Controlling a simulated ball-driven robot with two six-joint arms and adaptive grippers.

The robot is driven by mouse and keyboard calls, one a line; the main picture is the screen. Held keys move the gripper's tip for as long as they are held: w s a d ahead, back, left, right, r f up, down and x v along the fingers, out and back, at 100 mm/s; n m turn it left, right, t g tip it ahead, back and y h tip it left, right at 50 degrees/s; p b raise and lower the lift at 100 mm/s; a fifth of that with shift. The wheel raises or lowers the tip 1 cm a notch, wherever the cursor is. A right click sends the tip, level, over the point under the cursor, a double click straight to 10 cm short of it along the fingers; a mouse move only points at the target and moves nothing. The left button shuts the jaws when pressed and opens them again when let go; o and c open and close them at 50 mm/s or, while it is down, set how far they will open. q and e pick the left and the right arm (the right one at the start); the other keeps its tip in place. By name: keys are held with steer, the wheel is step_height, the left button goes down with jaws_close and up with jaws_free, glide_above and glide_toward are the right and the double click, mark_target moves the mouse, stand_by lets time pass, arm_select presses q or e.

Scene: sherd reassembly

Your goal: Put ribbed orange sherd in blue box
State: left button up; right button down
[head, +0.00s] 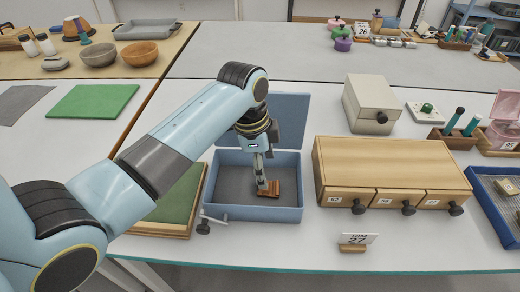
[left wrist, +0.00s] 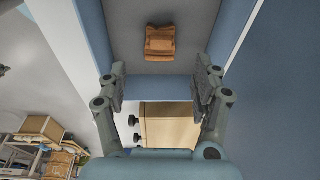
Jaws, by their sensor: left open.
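The ribbed orange sherd (head: 269,188) lies on the grey floor inside the open blue box (head: 290,214), right of the box's middle. The left wrist view also shows the sherd (left wrist: 160,43), on the box floor beyond the fingers. My left gripper (head: 261,182) reaches down into the box from above. In the left wrist view its two fingers (left wrist: 160,90) are spread wide, with nothing between them, and apart from the sherd. In the head view the fingertips overlap part of the sherd. My right gripper is in neither view.
The box's lid (head: 290,118) stands open behind it. A wooden drawer cabinet (head: 385,160) is close on the right, with a "27" card (head: 357,239) in front. A green board in a wooden frame (head: 180,205) lies on the left. A beige box (head: 370,102) stands behind the cabinet.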

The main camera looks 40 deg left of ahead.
arm_select(q)
steer(key=r, duration=0.5)
steer(key=shift+s+a, duration=0.3)
